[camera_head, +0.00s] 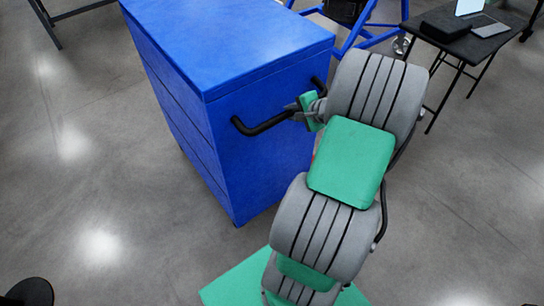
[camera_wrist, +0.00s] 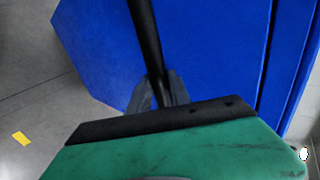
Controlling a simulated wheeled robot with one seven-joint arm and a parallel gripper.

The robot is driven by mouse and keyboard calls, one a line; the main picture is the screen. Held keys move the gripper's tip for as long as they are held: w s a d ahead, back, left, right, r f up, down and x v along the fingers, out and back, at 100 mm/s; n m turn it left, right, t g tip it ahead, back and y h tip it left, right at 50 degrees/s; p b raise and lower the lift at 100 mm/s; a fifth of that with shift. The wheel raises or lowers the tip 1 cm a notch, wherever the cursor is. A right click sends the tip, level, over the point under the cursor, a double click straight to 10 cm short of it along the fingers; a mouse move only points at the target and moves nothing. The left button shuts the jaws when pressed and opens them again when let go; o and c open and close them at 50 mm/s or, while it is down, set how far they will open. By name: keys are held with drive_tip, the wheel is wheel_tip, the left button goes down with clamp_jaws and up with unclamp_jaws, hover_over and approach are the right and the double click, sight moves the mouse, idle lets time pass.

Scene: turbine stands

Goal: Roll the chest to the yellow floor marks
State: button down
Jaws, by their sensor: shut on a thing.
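The blue chest (camera_head: 225,50) stands upright on the grey floor at the upper middle of the head view. A black bar handle (camera_head: 264,124) runs across its near right side. My gripper (camera_head: 298,108) is shut on this handle near its middle. In the wrist view the handle (camera_wrist: 146,40) runs down between the fingers of my gripper (camera_wrist: 160,92), with the blue side of the chest (camera_wrist: 210,50) behind it. A small yellow floor mark (camera_wrist: 21,138) lies on the floor at the left of the wrist view. No yellow mark shows in the head view.
A black table (camera_head: 470,42) with a laptop (camera_head: 486,25) stands at the upper right. A blue wheeled frame (camera_head: 375,32) stands behind the chest. A dark table leg (camera_head: 46,22) shows at the upper left. The floor left of the chest is clear.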

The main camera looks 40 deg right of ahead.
drive_tip(key=shift+s, duration=0.1)
drive_tip(key=s+p, duration=0.3)
drive_tip(key=s, duration=1.7)
drive_tip(key=shift+f, duration=0.2)
drive_tip(key=shift+s+d, duration=0.1)
drive_tip(key=shift+s, duration=0.05)
drive_tip(key=s+p, duration=0.2)
drive_tip(key=s, duration=1.7)
drive_tip(key=shift+s+d+r, duration=0.2)
drive_tip(key=shift+s+d, duration=0.05)
drive_tip(key=shift+d, duration=0.2)
